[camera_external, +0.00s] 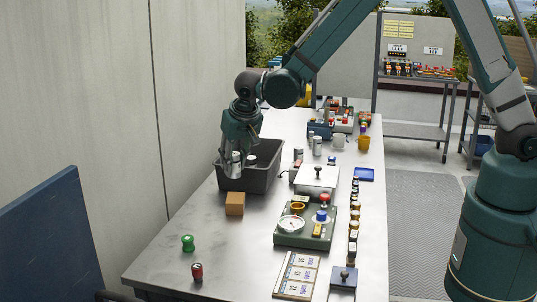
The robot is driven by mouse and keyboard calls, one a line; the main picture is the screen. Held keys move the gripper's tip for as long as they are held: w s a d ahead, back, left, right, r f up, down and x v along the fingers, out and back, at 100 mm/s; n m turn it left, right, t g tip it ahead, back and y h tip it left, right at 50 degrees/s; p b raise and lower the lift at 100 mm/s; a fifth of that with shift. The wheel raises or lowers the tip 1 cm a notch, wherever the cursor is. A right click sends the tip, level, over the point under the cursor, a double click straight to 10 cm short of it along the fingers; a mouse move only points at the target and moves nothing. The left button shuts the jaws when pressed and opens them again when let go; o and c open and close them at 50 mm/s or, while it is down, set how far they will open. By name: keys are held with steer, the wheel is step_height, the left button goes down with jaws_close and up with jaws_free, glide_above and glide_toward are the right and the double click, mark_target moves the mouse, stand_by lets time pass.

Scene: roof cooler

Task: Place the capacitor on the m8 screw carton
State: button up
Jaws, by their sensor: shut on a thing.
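The m8 screw carton looks to be the small brown box (234,204) on the metal table, in front of the dark grey bin. My gripper (236,170) points down at the bin's left front side, above and behind the carton. It is shut on a pale silver cylinder (236,158), which looks like the capacitor; the fingers partly hide it. Whether the cylinder is clear of the bin's wall is hard to tell. Another pale round-topped thing (251,160) shows just right of the gripper, in or over the bin.
The dark grey bin (264,181) stands behind the carton. A green spool (188,243) and a red-and-black can (197,272) stand toward the front left. A green panel with a dial (285,238) and a row of small jars (354,222) lie right. Table left of the carton is clear.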

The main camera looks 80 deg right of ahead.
mark_target(234, 173)
steer(key=shift+f, duration=1.75)
steer(key=shift+f, duration=2.05)
steer(key=shift+f, duration=0.2)
steer(key=o, duration=0.9)
steer(key=shift+o, duration=0.2)
steer(key=shift+r+p, duration=0.25)
steer(key=shift+p, duration=0.1)
steer(key=v, duration=1.2)
steer(key=shift+b, duration=0.45)
